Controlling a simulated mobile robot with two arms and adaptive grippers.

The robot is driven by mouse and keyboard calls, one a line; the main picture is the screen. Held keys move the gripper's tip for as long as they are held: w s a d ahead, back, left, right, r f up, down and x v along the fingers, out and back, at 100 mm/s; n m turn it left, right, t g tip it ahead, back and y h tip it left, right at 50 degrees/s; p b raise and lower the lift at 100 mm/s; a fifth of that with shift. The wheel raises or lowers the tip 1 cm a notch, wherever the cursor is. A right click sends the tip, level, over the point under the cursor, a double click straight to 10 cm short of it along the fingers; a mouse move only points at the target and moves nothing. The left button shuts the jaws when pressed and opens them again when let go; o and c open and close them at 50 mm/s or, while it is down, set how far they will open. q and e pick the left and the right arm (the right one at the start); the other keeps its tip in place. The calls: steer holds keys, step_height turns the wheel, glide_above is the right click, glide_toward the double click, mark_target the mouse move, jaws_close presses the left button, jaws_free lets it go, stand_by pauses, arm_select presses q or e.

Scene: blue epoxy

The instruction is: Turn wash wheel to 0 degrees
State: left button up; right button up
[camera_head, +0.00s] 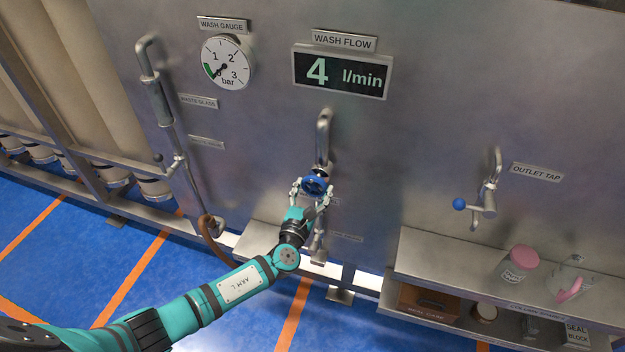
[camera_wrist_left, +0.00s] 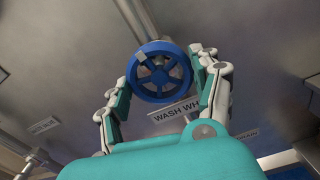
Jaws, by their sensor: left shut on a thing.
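The blue wash wheel (camera_head: 314,185) sits on the vertical steel pipe below the wash flow display. In the left wrist view the wheel (camera_wrist_left: 160,72) shows its rim, its spokes and a pale mark at its upper left. My left gripper (camera_head: 311,190) is shut on the wheel, with one finger at each side of the rim. The wash flow display (camera_head: 341,73) reads 4 l/min. The wash gauge (camera_head: 226,62) has its needle low, near the green zone. The wash wheel label (camera_wrist_left: 177,109) is partly hidden behind the wheel and a finger. My right gripper is not in view.
An outlet tap (camera_head: 483,207) with a blue ball handle sticks out at the right. Below it a steel shelf (camera_head: 420,256) holds a pink-lidded jar (camera_head: 519,264) and other items. A pipe with a waste glass (camera_head: 157,100) runs down at the left.

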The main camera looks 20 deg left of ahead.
arm_select(q)
steer(key=o, duration=1.2)
steer(key=shift+b, duration=0.5)
steer(key=shift+o, duration=0.2)
steer(key=s+p, duration=0.1)
steer(key=s, duration=0.5)
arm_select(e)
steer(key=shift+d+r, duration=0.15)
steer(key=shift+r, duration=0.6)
arm_select(q)
steer(key=shift+a, duration=0.1)
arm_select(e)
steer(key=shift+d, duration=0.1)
